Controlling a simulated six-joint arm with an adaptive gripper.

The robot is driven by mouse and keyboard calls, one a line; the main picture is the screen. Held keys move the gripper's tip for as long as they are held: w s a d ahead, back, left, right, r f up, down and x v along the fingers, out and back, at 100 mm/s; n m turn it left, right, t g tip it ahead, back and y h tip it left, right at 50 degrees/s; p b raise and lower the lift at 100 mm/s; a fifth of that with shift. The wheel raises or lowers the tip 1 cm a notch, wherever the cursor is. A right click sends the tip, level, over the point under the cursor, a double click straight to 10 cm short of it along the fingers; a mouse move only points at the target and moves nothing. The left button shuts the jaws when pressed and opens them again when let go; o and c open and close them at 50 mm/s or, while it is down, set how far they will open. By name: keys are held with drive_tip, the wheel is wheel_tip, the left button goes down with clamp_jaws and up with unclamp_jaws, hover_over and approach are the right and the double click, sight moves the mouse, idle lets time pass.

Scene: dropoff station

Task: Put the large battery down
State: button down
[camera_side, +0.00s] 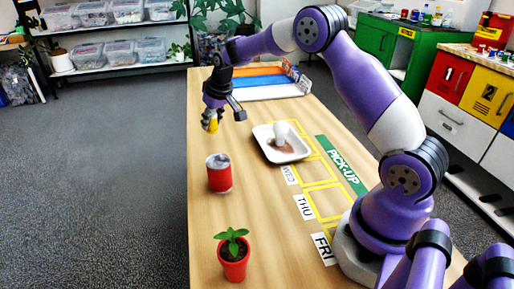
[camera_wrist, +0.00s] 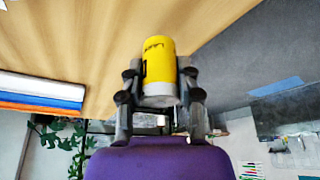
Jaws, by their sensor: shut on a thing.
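The large battery (camera_wrist: 158,62) is a yellow cylinder with a grey end band and dark lettering. My gripper (camera_wrist: 160,98) is shut on it, with a finger on each side in the wrist view. In the side view the battery (camera_side: 212,124) shows as a small yellow shape below my gripper (camera_side: 211,112), near the left edge of the wooden table (camera_side: 205,227). The fingers partly hide it there. I cannot tell whether its lower end touches the table.
A red can (camera_side: 219,174) and a potted plant (camera_side: 233,262) stand nearer the front. A white tray (camera_side: 263,139) with a white item lies to the right, beside yellow-outlined day spaces and a green PICK-UP strip (camera_side: 341,165).

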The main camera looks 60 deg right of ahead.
sight(214, 132)
drive_tip(key=shift+f, duration=1.8)
drive_tip(key=shift+f, duration=0.15)
drive_tip(key=c, duration=0.5)
unclamp_jaws()
